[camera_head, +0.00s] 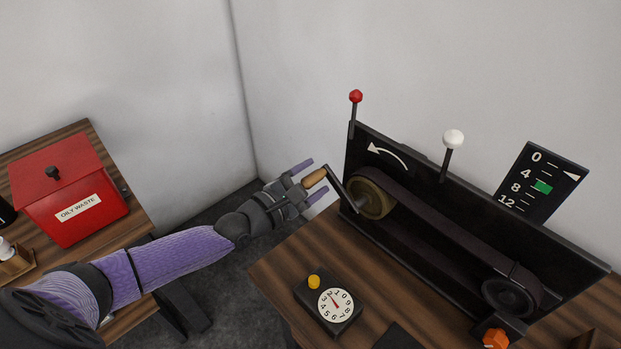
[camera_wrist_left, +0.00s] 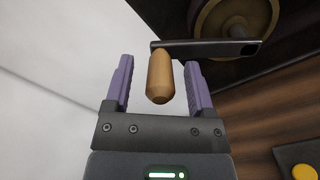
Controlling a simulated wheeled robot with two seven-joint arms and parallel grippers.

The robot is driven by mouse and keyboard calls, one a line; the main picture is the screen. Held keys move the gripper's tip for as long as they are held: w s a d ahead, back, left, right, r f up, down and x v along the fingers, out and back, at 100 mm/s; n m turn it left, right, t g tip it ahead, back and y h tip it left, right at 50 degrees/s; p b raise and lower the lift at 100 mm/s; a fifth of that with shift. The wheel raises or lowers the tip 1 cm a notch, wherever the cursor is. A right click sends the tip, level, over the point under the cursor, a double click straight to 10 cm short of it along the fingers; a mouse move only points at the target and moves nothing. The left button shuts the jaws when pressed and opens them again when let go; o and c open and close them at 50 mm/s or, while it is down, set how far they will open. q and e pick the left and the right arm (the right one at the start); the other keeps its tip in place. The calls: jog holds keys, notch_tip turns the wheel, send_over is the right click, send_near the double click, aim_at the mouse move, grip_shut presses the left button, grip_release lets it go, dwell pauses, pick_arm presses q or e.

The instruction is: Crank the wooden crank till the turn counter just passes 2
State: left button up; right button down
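The wooden crank handle (camera_head: 314,178) sticks out from a dark crank arm (camera_head: 340,189) on the brass-coloured wheel (camera_head: 375,197) of the belt machine. My left gripper (camera_head: 307,180) is open, with its fingers on either side of the handle. In the left wrist view the handle (camera_wrist_left: 160,76) stands between the two purple fingers (camera_wrist_left: 160,82), with a gap on each side. The turn counter (camera_head: 336,304) is a white dial on a dark box with a yellow button (camera_head: 314,281). My right gripper is not in view.
A curved white arrow marks the machine's black back panel (camera_head: 450,205), which carries red (camera_head: 355,97) and white (camera_head: 453,139) knobs. A scale board (camera_head: 540,183) stands behind. An orange knob (camera_head: 495,339) sits at the front. A red oily-waste bin (camera_head: 68,190) stands on the left table.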

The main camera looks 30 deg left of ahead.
pick_arm(q)
jog(key=p+v, duration=0.1)
jog(key=v, duration=0.9)
dwell(0.3)
dwell(0.4)
